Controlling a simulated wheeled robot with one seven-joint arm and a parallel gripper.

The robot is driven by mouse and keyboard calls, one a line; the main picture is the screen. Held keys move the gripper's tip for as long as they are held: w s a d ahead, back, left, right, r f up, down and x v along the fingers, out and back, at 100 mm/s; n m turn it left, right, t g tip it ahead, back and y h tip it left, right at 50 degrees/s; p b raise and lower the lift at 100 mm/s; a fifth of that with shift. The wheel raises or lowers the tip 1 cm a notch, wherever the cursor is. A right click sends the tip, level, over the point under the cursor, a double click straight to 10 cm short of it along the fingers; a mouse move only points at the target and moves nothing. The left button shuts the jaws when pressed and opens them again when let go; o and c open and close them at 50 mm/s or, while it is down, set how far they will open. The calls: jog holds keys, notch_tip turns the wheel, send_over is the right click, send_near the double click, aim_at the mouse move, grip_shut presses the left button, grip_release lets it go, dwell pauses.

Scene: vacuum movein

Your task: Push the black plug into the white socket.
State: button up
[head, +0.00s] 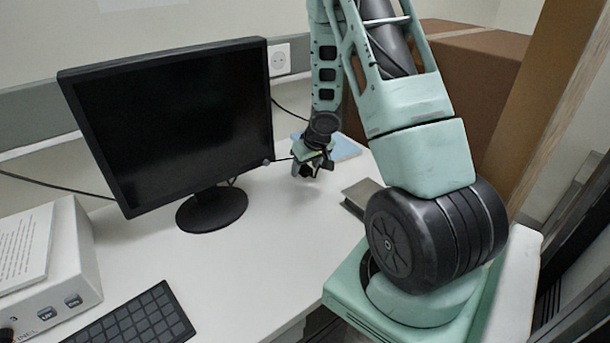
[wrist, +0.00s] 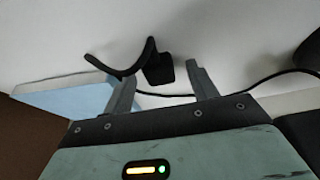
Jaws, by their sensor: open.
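The white socket (head: 279,59) is on the wall rail, just right of the monitor's top corner; it is not in the wrist view. My gripper (head: 307,171) is low over the desk, right of the monitor. In the wrist view my gripper (wrist: 158,72) is open, its two grey fingers apart. A black piece that looks like the plug (wrist: 161,72) shows between the fingertips, with a thick curved black part bending left past the left finger. I cannot tell whether either finger touches it. In the head view the plug is hard to separate from the dark gripper.
The black monitor (head: 175,125) stands left of my gripper. A light blue flat item (head: 344,149) lies behind it, and a grey box (head: 361,194) sits by my arm base. A thin black cable (wrist: 265,80) crosses the desk. A keyboard (head: 140,318) and white box (head: 75,265) are front left.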

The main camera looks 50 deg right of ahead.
aim_at(306, 168)
jog(key=c, duration=1)
notch_tip(306, 168, up, 10)
jog(key=p, duration=0.7)
jog(key=shift+p, duration=0.35)
